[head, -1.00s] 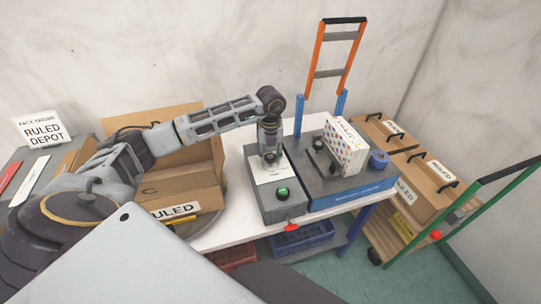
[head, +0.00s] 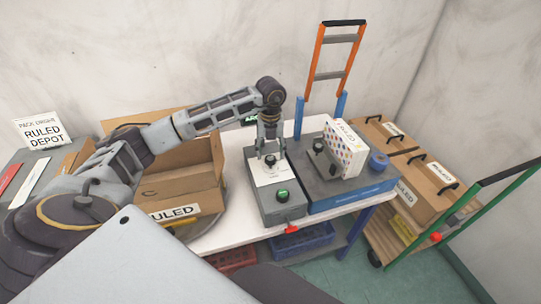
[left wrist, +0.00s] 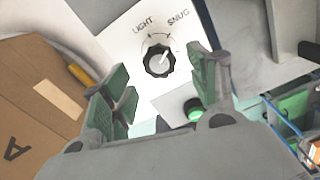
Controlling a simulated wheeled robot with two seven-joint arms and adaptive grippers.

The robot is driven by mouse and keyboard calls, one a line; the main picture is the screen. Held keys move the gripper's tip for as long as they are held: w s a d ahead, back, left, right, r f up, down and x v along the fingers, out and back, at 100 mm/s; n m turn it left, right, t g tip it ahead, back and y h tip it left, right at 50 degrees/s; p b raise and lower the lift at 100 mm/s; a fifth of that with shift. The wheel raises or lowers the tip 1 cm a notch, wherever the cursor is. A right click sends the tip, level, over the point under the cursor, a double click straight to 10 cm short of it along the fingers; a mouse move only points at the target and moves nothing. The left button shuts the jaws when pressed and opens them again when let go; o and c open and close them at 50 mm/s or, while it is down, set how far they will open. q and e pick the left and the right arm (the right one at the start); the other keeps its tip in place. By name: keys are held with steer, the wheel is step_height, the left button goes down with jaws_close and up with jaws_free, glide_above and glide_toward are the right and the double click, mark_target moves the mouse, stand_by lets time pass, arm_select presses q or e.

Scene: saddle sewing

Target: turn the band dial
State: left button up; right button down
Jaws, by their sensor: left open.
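The band dial (left wrist: 159,61) is a black knob with a white pointer on a white plate marked LIGHT and SNUG. In the left wrist view its pointer leans up and right, towards SNUG. It also shows in the head view (head: 269,160) on top of the grey control box (head: 264,205). My left gripper (head: 269,151) points down over the dial. In the left wrist view its green-padded fingers (left wrist: 165,85) are spread apart with nothing between them, and the dial lies beyond their tips. My right gripper is not in view.
A green button (head: 283,194) and a red knob (head: 291,229) are on the box's front part. A dotted white carton (head: 345,150) stands on the blue-sided machine (head: 350,197) to the right. An open cardboard box (head: 180,185) is close on the left.

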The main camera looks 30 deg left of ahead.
mark_target(271, 159)
arm_select(q)
step_height(271, 159, up, 9)
steer(key=shift+f, duration=0.2)
steer(key=shift+f, duration=0.1)
stand_by(0.8)
